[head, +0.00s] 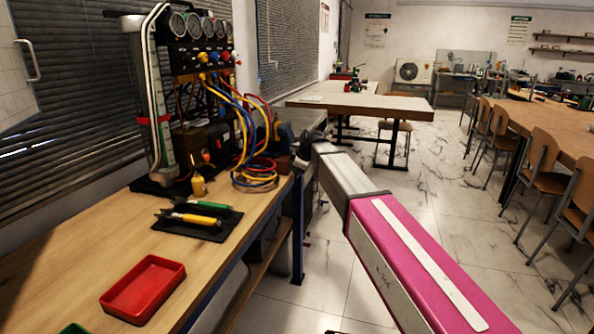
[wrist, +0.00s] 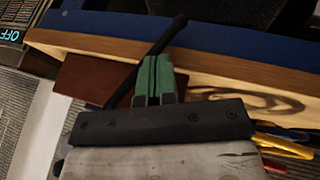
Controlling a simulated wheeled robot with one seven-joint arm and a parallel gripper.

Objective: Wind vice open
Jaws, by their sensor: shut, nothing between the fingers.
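A blue, rounded piece that looks like part of the vice (head: 285,131) stands at the far right end of the workbench. It is small and partly hidden by my arm's end. In the wrist view a thin dark bar (wrist: 176,27), which looks like the vice handle, runs slantwise past my fingertips. My gripper (wrist: 154,78) has green finger pads, pressed together with nothing between them. The bar passes right beside the pads; I cannot tell whether they touch. The vice jaws and screw are not clear in either view.
The wooden workbench (head: 95,270) carries a gauge stand (head: 200,60), coloured hoses (head: 255,165), pens on a black mat (head: 192,229) and a red tray (head: 144,288). In the wrist view, a bench edge (wrist: 235,88) and reddish-brown block (wrist: 88,80) lie close to the fingers. Open floor lies right.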

